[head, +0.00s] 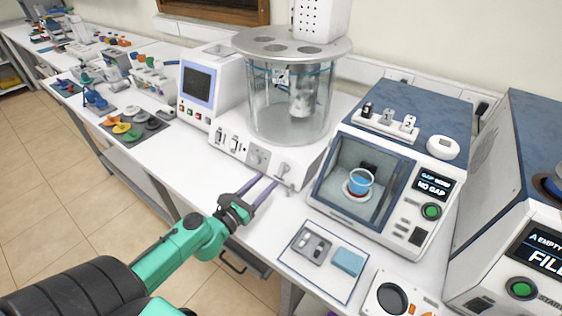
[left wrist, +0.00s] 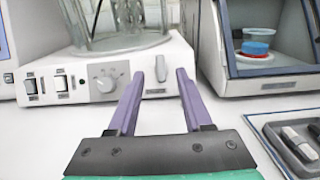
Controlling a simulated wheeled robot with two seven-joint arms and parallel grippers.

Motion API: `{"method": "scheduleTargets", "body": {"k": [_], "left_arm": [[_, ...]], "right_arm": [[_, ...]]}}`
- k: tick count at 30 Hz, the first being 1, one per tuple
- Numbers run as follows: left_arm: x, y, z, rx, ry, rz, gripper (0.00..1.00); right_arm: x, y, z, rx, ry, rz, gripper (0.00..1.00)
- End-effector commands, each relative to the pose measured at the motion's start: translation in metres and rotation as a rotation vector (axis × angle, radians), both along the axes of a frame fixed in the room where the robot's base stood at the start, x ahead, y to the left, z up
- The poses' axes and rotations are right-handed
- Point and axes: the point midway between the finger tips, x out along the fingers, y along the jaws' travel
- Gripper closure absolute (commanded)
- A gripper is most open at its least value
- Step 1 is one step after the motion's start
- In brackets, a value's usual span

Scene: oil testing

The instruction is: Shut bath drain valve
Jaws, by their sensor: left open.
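The glass bath (head: 290,105) stands on a white base unit (head: 232,140) with switches and a round grey dial (left wrist: 103,78) on its front. A small grey lever, which looks like the drain valve (head: 283,169), sticks out near the right end of that front. My left gripper (head: 267,180) is open, its two purple fingers pointing at the lever. In the left wrist view the drain valve (left wrist: 161,68) stands upright in the gap between the fingertips, and the fingers (left wrist: 159,77) appear not to touch it. My right gripper is not in view.
The gap tester (head: 385,180) with a blue cup inside stands close on the right. A tray (head: 322,262) with small parts and a blue block lies in front of it. The white tabletop before the bath is clear.

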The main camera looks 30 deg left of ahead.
Motion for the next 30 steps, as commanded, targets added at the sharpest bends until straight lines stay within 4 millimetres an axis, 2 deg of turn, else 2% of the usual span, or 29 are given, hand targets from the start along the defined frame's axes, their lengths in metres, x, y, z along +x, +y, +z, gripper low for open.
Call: {"method": "scheduleTargets", "body": {"k": [1,4,9,13,20,22,24,25,30], "left_arm": [[0.013,-0.002,0.005,-0.001,-0.004,-0.001,0.5],[0.036,-0.004,0.005,0.0,-0.004,0.001,0.5],[0.066,-0.009,0.002,0.0,-0.002,0.002,0.5],[0.076,-0.01,0.001,0.001,0.0,0.001,0.5],[0.078,-0.011,0.0,0.0,0.001,0.0,0.5],[0.077,-0.011,0.0,0.0,0.001,0.0,0.69],[0.077,-0.011,0.0,0.0,0.001,0.0,0.96],[0.077,-0.011,0.0,0.0,0.001,0.0,1.0],[0.077,-0.011,0.0,0.001,0.001,0.0,1.0]], "right_arm": [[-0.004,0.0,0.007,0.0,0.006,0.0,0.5],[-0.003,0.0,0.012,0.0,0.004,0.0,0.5],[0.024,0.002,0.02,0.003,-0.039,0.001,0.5],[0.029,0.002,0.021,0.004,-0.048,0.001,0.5],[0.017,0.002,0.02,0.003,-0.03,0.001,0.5],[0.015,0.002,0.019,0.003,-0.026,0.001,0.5],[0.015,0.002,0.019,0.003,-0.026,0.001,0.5],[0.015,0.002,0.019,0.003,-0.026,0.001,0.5],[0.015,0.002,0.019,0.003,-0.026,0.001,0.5]]}}
